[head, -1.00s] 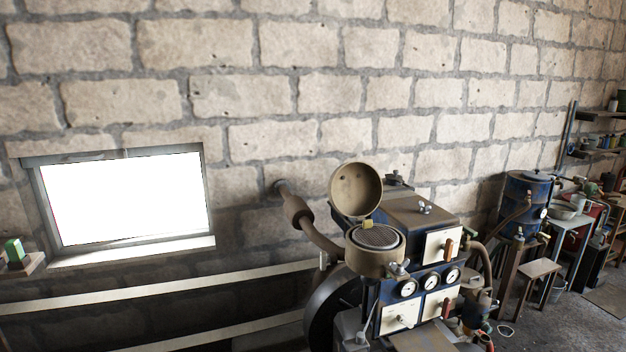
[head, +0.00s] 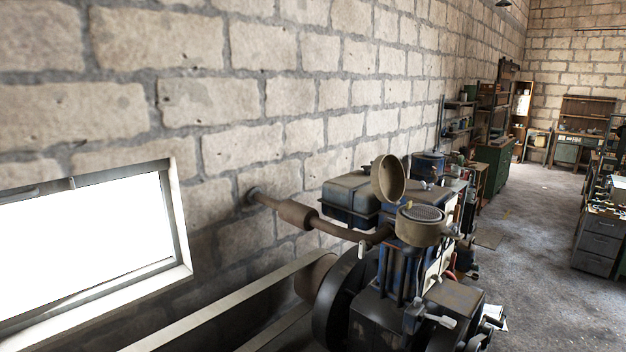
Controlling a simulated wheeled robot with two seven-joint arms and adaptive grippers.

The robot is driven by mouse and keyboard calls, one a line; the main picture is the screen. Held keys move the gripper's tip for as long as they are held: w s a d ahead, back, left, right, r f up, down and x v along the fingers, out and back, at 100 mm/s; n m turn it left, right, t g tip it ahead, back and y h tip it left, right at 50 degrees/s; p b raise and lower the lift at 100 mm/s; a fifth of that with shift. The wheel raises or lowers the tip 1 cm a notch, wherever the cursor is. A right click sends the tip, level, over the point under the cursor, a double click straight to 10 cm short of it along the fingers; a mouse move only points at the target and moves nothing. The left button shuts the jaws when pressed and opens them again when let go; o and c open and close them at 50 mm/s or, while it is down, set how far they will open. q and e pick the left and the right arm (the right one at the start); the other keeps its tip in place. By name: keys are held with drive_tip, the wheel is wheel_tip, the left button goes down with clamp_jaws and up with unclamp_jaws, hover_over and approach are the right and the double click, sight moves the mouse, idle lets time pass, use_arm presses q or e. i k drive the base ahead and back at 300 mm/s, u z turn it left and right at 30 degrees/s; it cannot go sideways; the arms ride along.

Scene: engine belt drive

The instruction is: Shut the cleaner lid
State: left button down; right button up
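The cleaner lid (head: 389,178) is a round tan cap standing open and upright on the far left edge of the air cleaner bowl (head: 420,232). The bowl is a round tan housing with a mesh disc (head: 421,212) facing up, and it sits on top of the blue engine (head: 392,262). The lid's hollow inside faces the bowl side. Neither of my grippers shows in the head view, so their state is hidden.
A tank (head: 350,197) and an exhaust pipe (head: 296,214) lie between engine and wall. A dark flywheel (head: 340,305) and pale rails (head: 225,307) are at the left. Open floor (head: 535,240) stretches right of the engine, up to a drawer cabinet (head: 600,240).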

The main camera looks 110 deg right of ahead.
sight(389, 179)
drive_tip(key=i, duration=0.9)
drive_tip(key=z, duration=4.75)
drive_tip(key=i, duration=0.65)
